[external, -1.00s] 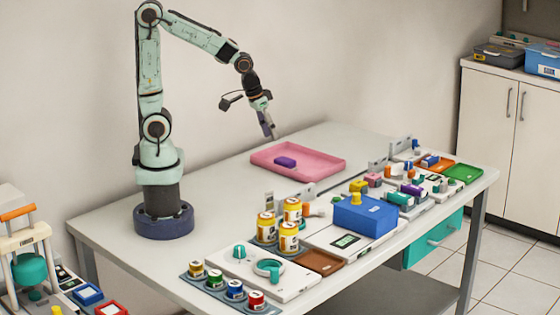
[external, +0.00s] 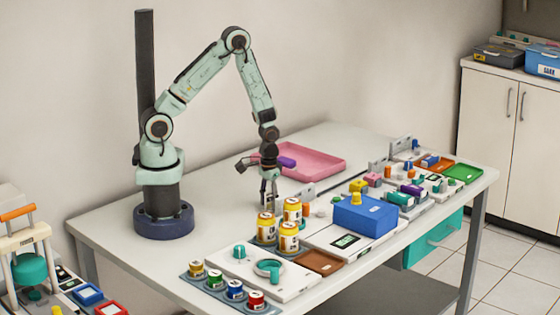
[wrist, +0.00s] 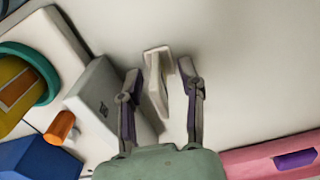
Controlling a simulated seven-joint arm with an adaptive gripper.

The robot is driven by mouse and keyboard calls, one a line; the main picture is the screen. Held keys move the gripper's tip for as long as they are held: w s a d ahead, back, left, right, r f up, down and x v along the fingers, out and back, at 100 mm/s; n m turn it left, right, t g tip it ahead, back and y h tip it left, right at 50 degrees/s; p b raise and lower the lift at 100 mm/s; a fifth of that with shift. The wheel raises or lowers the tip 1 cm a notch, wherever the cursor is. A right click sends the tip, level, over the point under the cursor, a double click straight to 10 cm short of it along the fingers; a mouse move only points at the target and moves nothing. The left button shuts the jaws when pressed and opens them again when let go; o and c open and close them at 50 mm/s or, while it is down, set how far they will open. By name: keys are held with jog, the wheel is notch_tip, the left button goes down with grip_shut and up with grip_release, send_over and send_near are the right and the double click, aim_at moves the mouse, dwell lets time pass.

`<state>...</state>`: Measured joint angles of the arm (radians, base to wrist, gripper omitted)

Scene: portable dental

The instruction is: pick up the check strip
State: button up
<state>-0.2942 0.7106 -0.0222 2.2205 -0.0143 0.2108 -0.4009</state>
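A small pale grey upright piece, which looks like the check strip (wrist: 154,70), stands between my two fingertips in the wrist view. No label on it can be read. My gripper (wrist: 161,75) is open, with a finger on each side of the piece and visible gaps. I cannot tell how far down the fingers reach around it. In the external view my gripper (external: 269,195) points down just behind the yellow-and-white jars (external: 290,232), and its fingers hide most of the piece.
A grey upright panel (wrist: 101,98) and an orange knob (wrist: 60,127) are close on the left in the wrist view. A pink tray (external: 325,166) with a purple block (external: 287,162) lies behind my gripper. A blue box (external: 365,217) stands to the right. The table's left part is clear.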

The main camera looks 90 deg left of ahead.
jog(key=shift+f, duration=0.1)
grip_shut()
dwell(0.3)
